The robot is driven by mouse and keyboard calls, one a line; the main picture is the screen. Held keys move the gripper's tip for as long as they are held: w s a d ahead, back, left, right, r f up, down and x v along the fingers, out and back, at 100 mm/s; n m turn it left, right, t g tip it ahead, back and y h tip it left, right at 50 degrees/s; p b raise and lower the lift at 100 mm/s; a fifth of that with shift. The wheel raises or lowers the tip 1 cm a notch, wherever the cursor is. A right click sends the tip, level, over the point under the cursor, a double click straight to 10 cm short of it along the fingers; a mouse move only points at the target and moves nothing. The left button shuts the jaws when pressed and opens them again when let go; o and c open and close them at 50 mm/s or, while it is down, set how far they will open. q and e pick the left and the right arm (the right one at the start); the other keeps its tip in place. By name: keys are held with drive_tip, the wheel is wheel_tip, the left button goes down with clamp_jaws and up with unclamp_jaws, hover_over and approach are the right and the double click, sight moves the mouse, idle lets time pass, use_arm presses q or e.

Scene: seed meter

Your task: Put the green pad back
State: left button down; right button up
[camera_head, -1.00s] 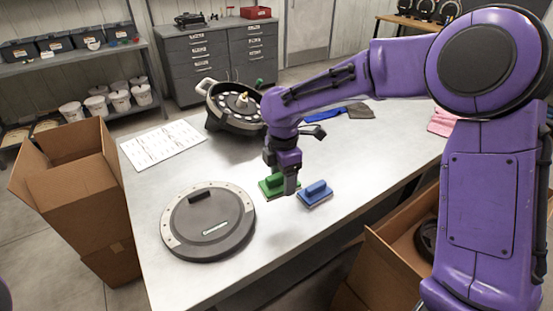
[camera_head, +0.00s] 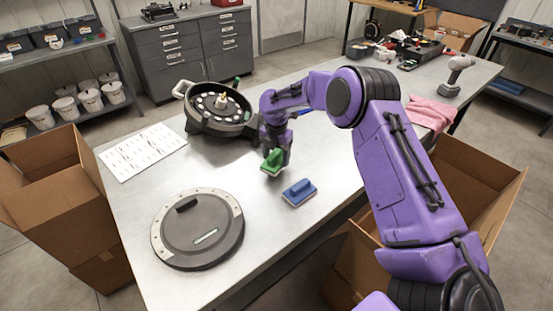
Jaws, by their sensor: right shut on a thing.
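The green pad (camera_head: 271,163) is a small block with a green grip on top. My right gripper (camera_head: 273,152) is shut on it. The pad looks tilted and slightly above the table (camera_head: 253,225), though the gap is hard to judge. A blue pad (camera_head: 299,192) of the same shape lies on the table just right of and nearer than the green one. My left gripper is not in view.
A round grey disc (camera_head: 198,230) lies at the front left. A seed meter housing (camera_head: 218,108) stands behind, with a printed sheet (camera_head: 142,150) to its left. Open cardboard boxes (camera_head: 62,200) flank the table. A pink cloth (camera_head: 432,112) and a drill (camera_head: 456,75) are at right.

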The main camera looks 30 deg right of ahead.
sight(277, 163)
wheel_tip(277, 163, down, 2)
drive_tip(key=shift+d+f+p, duration=0.1)
drive_tip(key=shift+f+p, duration=0.15)
drive_tip(key=shift+p, duration=0.7)
drive_tip(key=shift+f, duration=0.4)
drive_tip(key=shift+f, duration=0.15)
drive_tip(key=o, duration=1)
drive_tip(key=shift+r, duration=0.3)
wheel_tip(277, 163, up, 11)
drive_tip(key=b, duration=0.3)
drive_tip(key=shift+f+b, duration=0.15)
drive_tip(key=shift+b, duration=0.25)
drive_tip(key=shift+r, duration=0.55)
